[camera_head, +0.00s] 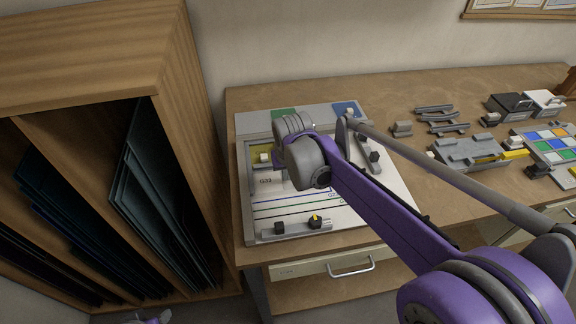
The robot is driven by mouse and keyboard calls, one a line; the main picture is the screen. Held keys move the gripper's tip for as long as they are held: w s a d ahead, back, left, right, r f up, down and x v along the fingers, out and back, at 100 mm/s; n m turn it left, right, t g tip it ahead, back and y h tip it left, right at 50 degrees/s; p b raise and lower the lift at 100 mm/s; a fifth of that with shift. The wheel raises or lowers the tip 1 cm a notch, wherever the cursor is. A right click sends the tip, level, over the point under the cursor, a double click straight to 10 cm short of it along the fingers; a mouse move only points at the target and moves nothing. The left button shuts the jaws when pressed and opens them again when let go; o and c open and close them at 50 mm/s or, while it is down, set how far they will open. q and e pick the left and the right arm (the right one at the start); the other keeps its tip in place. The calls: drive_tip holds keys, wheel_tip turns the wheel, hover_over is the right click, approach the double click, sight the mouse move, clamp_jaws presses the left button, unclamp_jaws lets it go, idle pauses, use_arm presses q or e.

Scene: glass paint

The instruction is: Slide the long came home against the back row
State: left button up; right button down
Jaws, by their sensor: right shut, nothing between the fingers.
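A pale board (400,196) lies on the bench, with thin dark, green and blue lines running across it. I cannot tell for sure which of these is the long came. A grey bar (296,227) with dark knobs and a yellow mark lies along the board's front edge. A pale piece labelled G23 (266,181) is at the board's left. My right arm reaches in from the right, and my right gripper (308,165) is over the back left part of the board, shut and empty. Its fingertips are mostly hidden by the wrist, which also covers part of the back row.
A wooden rack (188,120) with dark glass sheets stands close on the left. Grey pieces (440,118), a grey fixture (468,151) and a tray of coloured squares (553,143) are on the bench's right. Bare bench (300,92) shows behind the board.

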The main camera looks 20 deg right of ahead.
drive_tip(key=w, duration=0.3)
drive_tip(key=shift+d+f+p, duration=0.1)
drive_tip(key=shift+d+p, duration=0.2)
drive_tip(key=shift+d, duration=0.1)
drive_tip(key=shift+w+d, duration=0.1)
drive_tip(key=shift+w, duration=0.35)
drive_tip(key=shift+w+d, duration=0.2)
drive_tip(key=shift+w, duration=0.5)
